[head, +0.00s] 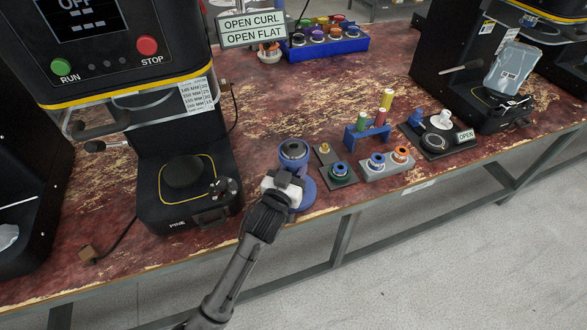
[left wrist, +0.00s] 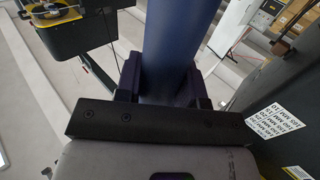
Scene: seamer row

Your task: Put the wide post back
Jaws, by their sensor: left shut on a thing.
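A wide blue post (head: 293,152) with a dark round top stands upright near the table's front edge in the head view. A round blue base (head: 305,192) shows at its foot, partly hidden by my gripper. My left gripper (head: 283,184) is shut on the post from the front. In the left wrist view the blue post (left wrist: 178,55) runs between the dark jaws of my left gripper (left wrist: 170,85). I cannot tell whether the base touches the table. My right gripper is in neither view.
A black seamer (head: 185,190) stands close on the left. A small grey plate (head: 333,168), a grey block with coloured rings (head: 388,165) and a blue rack (head: 367,135) with coloured rods stand on the right. A blue tray (head: 330,48) of spools lies behind. Bare table lies between.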

